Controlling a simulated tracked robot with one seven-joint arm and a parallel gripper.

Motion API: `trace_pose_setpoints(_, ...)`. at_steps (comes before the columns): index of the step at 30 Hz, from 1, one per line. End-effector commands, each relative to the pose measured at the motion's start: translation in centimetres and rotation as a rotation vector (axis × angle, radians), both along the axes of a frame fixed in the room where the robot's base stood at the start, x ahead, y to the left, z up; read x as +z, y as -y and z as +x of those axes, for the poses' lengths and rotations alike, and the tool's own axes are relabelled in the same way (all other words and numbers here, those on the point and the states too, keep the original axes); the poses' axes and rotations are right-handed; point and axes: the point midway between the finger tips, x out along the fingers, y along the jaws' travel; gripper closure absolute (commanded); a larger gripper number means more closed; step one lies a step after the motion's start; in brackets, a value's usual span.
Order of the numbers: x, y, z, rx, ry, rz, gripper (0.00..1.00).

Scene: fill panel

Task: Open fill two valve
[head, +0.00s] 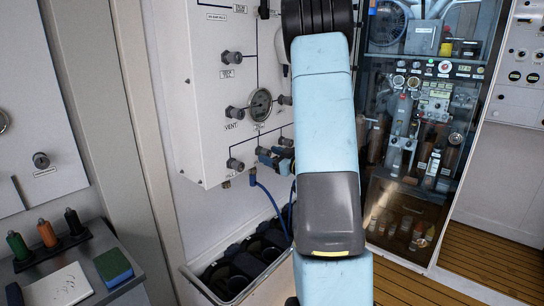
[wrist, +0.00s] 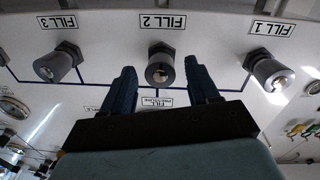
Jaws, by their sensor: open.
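The fill 2 valve (wrist: 160,66) is a grey metal knob on a dark hex base, above which its FILL 2 label (wrist: 163,22) reads upside down in the wrist view. My gripper (wrist: 160,77) is open, with one dark blue finger on each side of the knob. I cannot tell whether either finger touches it. In the head view my gripper (head: 275,158) shows at the lower edge of the white panel (head: 205,110), partly behind my arm. The fill 2 valve is not clear there.
In the wrist view, the fill 3 valve (wrist: 56,65) is left and the fill 1 valve (wrist: 268,72) right of fill 2. A gauge (head: 260,104) sits higher on the panel. A blue hose (head: 270,205) hangs below into a bin (head: 198,284).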

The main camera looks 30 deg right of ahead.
Motion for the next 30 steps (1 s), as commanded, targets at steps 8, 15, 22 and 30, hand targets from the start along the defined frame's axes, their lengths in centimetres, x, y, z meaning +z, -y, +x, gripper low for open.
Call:
trace_pose_setpoints(8, 0.02, -0.12, 0.42, -0.001, 0.000, 0.000, 0.40)
trace_pose_setpoints(15, 0.01, -0.12, 0.39, 0.000, 0.000, 0.000, 0.54)
trace_pose_setpoints(22, 0.01, -0.12, 0.38, 0.000, 0.000, 0.000, 0.77)
trace_pose_setpoints(30, 0.00, -0.10, 0.38, 0.000, 0.001, -0.003, 0.96)
